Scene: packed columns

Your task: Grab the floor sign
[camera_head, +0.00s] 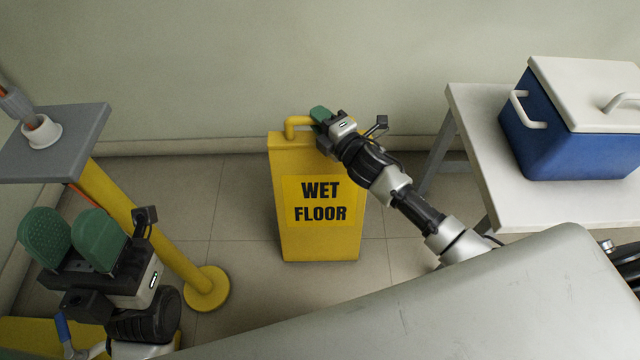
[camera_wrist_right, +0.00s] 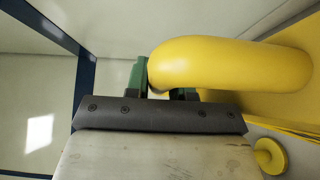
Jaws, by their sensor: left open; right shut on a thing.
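The yellow floor sign (camera_head: 320,240) stands upright on the tiled floor near the wall, with "WET FLOOR" on its front. Its curved yellow handle (camera_head: 292,124) rises from the top edge. My right gripper (camera_head: 320,114) is at the top of the sign, shut on the handle. In the right wrist view the handle (camera_wrist_right: 230,65) passes between the green fingers (camera_wrist_right: 165,88), which it partly hides. My left gripper (camera_head: 72,238) is open and empty at the lower left, well apart from the sign.
A yellow post (camera_head: 150,220) on a round base with a grey top (camera_head: 60,140) stands at the left, close to my left gripper. A white table (camera_head: 480,150) with a blue cooler (camera_head: 560,140) stands at the right. Floor is clear around the sign.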

